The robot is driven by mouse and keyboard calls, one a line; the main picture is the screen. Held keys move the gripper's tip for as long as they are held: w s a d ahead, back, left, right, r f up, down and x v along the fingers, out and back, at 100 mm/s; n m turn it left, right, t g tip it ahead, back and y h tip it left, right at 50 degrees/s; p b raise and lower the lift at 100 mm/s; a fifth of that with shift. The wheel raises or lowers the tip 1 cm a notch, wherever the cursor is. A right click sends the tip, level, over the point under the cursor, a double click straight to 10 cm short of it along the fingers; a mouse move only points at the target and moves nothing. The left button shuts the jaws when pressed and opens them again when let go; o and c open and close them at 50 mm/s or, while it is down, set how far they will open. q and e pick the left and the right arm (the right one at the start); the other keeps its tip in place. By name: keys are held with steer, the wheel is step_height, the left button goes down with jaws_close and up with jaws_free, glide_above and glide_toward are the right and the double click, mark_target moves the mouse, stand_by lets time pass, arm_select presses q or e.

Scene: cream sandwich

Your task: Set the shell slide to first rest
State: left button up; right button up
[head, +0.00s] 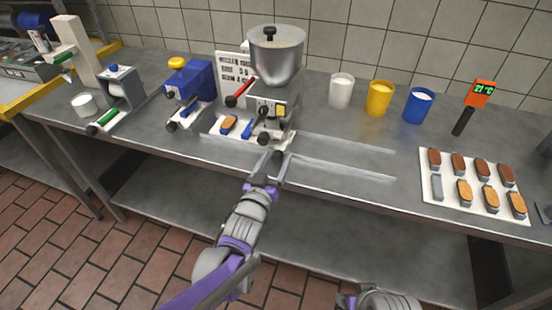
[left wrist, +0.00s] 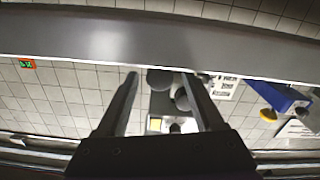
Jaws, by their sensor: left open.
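The cream machine (head: 270,100) stands mid-counter with a steel hopper (head: 277,62) on top. At its front is a light slide plate (head: 212,131) bearing a brown shell (head: 228,122) and a blue piece (head: 247,129). A black knob (head: 264,139) sticks out at the front, which I take as the slide's knob. My left gripper (head: 272,163) is open and empty, just in front of and below that knob; contact cannot be told. In the left wrist view its two fingers (left wrist: 162,92) stand apart with round dark knobs beyond them. My right gripper (head: 348,299) is at the bottom edge, mostly cut off.
A tray (head: 480,202) with several shells lies at the right. White (head: 341,92), yellow (head: 379,99) and blue (head: 418,106) cups stand behind. A blue device (head: 190,83) is left of the machine. Pale rails (head: 345,169) run right from it along mostly clear counter.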

arm_select(q)
steer(key=shift+w+d, duration=0.15)
steer(key=shift+w, duration=0.2)
jaws_close()
stand_by(1.2)
